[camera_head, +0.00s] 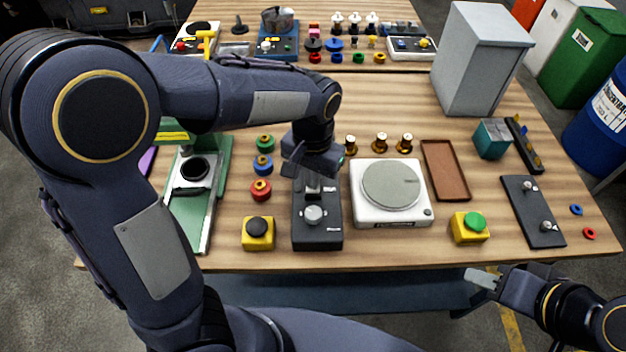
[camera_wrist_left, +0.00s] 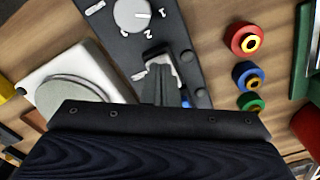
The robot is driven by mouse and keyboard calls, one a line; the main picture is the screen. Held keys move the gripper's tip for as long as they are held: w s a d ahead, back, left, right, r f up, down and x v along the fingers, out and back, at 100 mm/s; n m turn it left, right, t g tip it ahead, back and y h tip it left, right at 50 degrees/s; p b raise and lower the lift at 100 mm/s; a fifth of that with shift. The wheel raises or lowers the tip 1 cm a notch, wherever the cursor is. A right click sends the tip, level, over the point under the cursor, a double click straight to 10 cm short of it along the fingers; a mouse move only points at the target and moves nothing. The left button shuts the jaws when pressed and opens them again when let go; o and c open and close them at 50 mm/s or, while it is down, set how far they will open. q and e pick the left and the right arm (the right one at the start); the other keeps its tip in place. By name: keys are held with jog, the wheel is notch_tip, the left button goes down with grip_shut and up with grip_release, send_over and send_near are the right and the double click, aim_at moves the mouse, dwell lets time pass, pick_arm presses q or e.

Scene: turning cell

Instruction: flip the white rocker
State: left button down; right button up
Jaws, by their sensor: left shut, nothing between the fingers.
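The dark control panel (camera_head: 318,240) lies on the table, with a round grey knob (camera_head: 313,214) near its front end. The knob also shows in the left wrist view (camera_wrist_left: 131,14). My left gripper (camera_head: 313,186) points down over the panel and hides much of the rocker in the head view. In the left wrist view its closed, empty fingers (camera_wrist_left: 166,88) are at the rocker; I cannot tell whether they touch it. My right gripper (camera_head: 482,278) is off the table's front edge, its jaws unclear.
Brass pieces (camera_head: 381,143) stand behind the turntable.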

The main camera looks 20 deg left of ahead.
pick_arm(q)
notch_tip(320, 180, up, 7)
jog(key=p, duration=0.6)
jog(key=shift+f, duration=0.1)
dwell(0.3)
dwell(0.4)
jog(key=s+a+r+n+t+h, duration=0.2)
jog(key=s+a+t, duration=0.1)
jog(key=s, duration=0.5)
jog(key=s+a+r+n+t+h, duration=0.1)
jog(key=s+a+r+n+t, duration=0.1)
jog(key=s+a, duration=0.4)
jog(key=shift+s+r+n+t+h, duration=0.3)
jog(key=shift+s+r+t+h, duration=0.15)
jog(key=shift+s, duration=0.65)
jog(key=shift+a, duration=0.1)
